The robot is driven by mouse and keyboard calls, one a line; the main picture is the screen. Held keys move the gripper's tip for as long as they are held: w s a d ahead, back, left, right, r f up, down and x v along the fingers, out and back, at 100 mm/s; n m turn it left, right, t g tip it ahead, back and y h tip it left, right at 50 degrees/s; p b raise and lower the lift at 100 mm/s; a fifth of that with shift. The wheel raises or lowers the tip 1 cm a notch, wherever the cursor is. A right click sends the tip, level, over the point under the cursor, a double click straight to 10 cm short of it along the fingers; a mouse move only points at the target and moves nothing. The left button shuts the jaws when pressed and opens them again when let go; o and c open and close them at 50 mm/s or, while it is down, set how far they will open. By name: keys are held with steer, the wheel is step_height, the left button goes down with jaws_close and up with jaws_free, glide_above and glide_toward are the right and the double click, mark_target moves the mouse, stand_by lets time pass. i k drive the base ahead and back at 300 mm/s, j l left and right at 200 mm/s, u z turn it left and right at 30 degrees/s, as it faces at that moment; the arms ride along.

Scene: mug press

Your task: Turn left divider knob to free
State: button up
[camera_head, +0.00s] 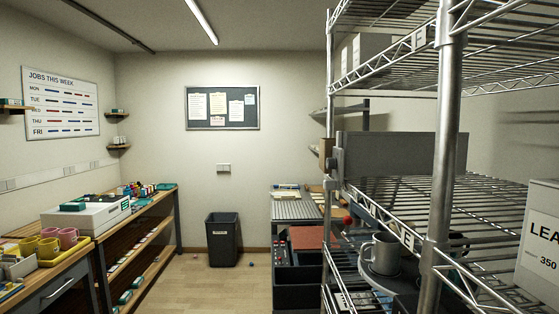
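A wide grey panel (405,153) stands on the middle level of the wire shelf rack at the right; I cannot tell for sure whether it is a divider. At its left end is a small grey round-looking part (336,158) beside a tan block (326,150). This part may be a knob, but it is too small to tell its setting. No part is clearly marked as the left divider knob. My gripper is not seen in this view.
The rack's steel post (443,150) stands close in front at the right. A grey mug (381,254) sits low behind the rack's edge. A black bin (223,240) stands by the back wall. A bench with a yellow tray (72,262) lines the left.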

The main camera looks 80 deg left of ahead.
mark_target(331, 163)
steer(key=u, duration=1.65)
